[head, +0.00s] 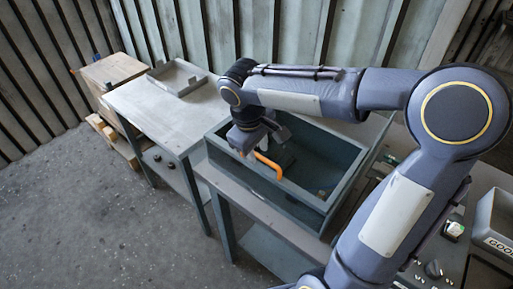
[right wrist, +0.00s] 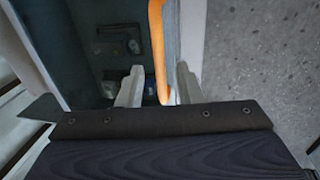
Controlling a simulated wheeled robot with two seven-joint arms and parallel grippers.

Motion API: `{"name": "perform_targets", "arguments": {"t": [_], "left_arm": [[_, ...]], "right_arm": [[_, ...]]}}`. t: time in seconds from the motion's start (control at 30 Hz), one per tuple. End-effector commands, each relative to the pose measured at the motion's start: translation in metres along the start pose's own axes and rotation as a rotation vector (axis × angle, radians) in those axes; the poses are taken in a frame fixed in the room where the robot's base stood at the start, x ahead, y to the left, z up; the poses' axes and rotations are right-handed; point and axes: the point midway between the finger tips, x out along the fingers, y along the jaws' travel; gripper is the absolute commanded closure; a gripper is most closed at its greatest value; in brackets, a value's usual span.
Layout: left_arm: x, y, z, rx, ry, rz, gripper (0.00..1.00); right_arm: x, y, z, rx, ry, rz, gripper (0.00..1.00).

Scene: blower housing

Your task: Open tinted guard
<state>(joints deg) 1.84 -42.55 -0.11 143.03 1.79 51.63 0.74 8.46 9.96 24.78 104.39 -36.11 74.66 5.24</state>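The blower housing (head: 305,203) is a blue-grey box on the bench, with a dark teal interior visible from above. An orange handle (head: 268,166) shows at its front left edge; it also shows in the right wrist view (right wrist: 157,45). I cannot clearly make out the tinted guard's pane or its edges. My right gripper (head: 245,150) is over the housing's left front part, partly hidden by its own wrist. In the right wrist view its fingers (right wrist: 157,78) are apart, with the handle between them and gaps visible on both sides. My left gripper is not in view.
A grey table (head: 165,118) with a shallow grey tray (head: 177,77) stands to the left. A wooden crate (head: 113,71) on a pallet is beyond it. A grey bin (head: 495,225) is at the right edge. The floor in front is clear.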

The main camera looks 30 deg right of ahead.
Motion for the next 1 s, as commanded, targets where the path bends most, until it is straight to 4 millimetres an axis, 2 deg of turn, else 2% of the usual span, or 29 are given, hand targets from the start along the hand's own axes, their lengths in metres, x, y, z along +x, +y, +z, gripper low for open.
{"name": "perform_targets", "arguments": {"t": [0.27, 0.53, 0.87, 1.0], "left_arm": [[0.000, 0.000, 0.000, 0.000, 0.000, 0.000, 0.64], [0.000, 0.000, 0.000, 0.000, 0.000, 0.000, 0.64], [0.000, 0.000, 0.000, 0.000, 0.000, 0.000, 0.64], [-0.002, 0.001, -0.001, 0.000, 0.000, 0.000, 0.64]], "right_arm": [[0.003, 0.000, 0.000, 0.001, 0.000, -0.001, 0.67], [0.002, 0.000, 0.000, 0.001, 0.000, -0.001, 1.00], [0.002, 0.001, 0.000, 0.001, 0.000, -0.001, 1.00], [0.004, 0.013, 0.001, 0.005, 0.000, 0.000, 1.00]]}}
